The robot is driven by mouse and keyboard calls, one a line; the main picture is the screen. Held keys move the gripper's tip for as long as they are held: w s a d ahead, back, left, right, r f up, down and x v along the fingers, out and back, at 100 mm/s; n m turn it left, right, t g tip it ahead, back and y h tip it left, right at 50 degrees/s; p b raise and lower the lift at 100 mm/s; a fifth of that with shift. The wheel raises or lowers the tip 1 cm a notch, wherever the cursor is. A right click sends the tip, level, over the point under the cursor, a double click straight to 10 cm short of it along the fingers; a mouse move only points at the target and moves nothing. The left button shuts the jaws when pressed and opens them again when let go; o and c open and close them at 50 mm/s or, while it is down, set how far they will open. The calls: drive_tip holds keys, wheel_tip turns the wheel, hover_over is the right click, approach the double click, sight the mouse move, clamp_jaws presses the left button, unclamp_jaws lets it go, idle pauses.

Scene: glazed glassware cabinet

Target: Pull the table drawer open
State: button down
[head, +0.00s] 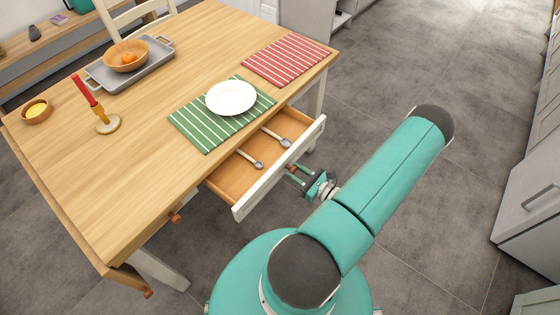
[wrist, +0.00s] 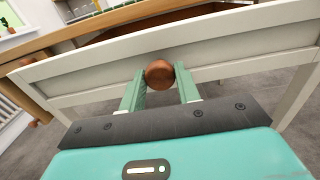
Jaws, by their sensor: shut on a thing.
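The table drawer (head: 282,170) stands partly open, pulled out from under the wooden table (head: 150,85). Two spoons (head: 275,137) lie inside it. My gripper (head: 289,173) is at the outer face of the white drawer front, and its fingers are shut on the round wooden drawer knob (wrist: 160,73). In the wrist view the green fingers (wrist: 160,85) stand on either side of the knob, against the white drawer front (wrist: 230,38). The drawer's back part is hidden under the tabletop.
On the tabletop are a white plate (head: 231,97) on a green striped mat (head: 195,125), a red striped mat (head: 287,60), a tray (head: 155,68) with a bowl (head: 126,56), and a red candle (head: 84,90). Grey floor (head: 440,200) is clear at right, before cabinets (head: 530,185).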

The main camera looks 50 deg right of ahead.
drive_tip(key=s, duration=0.7)
drive_tip(key=shift+d, duration=0.1)
drive_tip(key=c, duration=1)
unclamp_jaws()
drive_tip(key=shift+s, duration=0.1)
drive_tip(key=s, duration=1.3)
drive_tip(key=shift+s+d, duration=0.2)
drive_tip(key=shift+s, duration=0.15)
